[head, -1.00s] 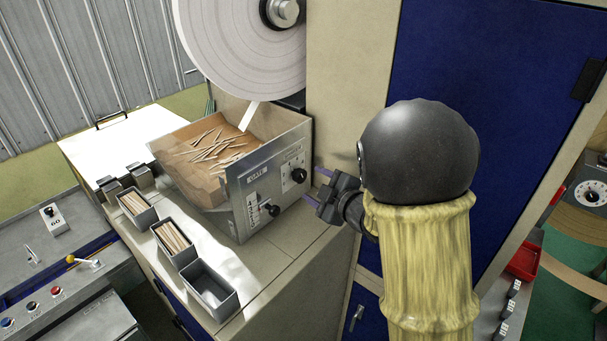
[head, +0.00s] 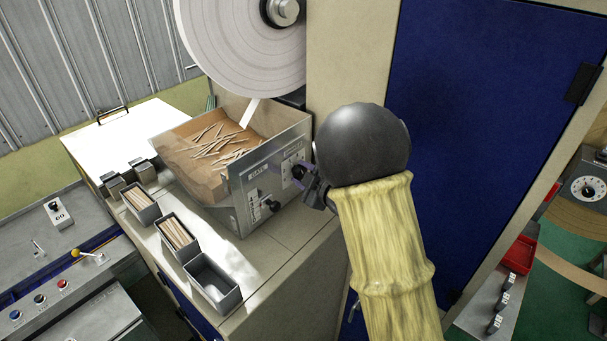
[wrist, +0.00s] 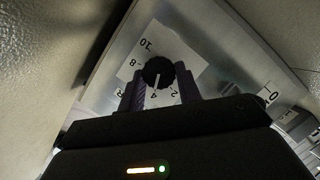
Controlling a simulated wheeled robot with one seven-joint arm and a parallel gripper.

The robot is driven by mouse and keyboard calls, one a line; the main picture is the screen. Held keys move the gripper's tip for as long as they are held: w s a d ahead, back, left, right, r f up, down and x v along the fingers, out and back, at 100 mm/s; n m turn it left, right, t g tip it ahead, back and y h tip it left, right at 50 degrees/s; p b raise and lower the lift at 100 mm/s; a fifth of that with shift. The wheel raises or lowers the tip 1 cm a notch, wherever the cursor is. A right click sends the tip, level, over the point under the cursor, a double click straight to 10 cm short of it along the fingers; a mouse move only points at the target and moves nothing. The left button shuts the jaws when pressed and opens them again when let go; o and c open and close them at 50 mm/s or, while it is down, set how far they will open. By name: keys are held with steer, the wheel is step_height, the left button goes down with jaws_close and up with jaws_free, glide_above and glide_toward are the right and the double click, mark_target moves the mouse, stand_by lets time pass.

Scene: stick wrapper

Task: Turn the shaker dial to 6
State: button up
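The shaker dial is a black round knob on a white scale plate, and it shows in the wrist view (wrist: 158,72). Its white pointer line points down at about the 4. The 10, 8, 4 and 2 can be read; the area near 6 is partly covered by a finger. My gripper (wrist: 160,78) is open, with one finger on each side of the dial. Whether the fingers touch it is not clear.
A second black knob (head: 270,206) is lower left on the same box front. The box holds loose wooden sticks (head: 218,143). Small grey bins (head: 213,284) stand in front of it. A large paper roll (head: 235,50) hangs above. A blue cabinet door (head: 480,130) is to the right.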

steer(key=shift+f, duration=0.1)
steer(key=shift+c, duration=0.8)
steer(key=shift+d, duration=0.1)
steer(key=shift+m, duration=0.3)
steer(key=m+p, duration=0.1)
steer(key=m+g+p, duration=0.2)
steer(key=shift+w+d+r+m+y, duration=0.2)
steer(key=shift+r+m+y, duration=0.1)
steer(key=shift+y, duration=0.1)
steer(key=shift+f+m+g+y+p, duration=0.1)
steer(key=shift+m+g+y+p, duration=0.2)
steer(key=shift+m+g+p, duration=0.65)
steer(key=shift+f+p, duration=0.2)
steer(key=shift+p, duration=0.55)
steer(key=shift+f, duration=0.1)
steer(key=o, duration=1)
steer(key=shift+w, duration=0.1)
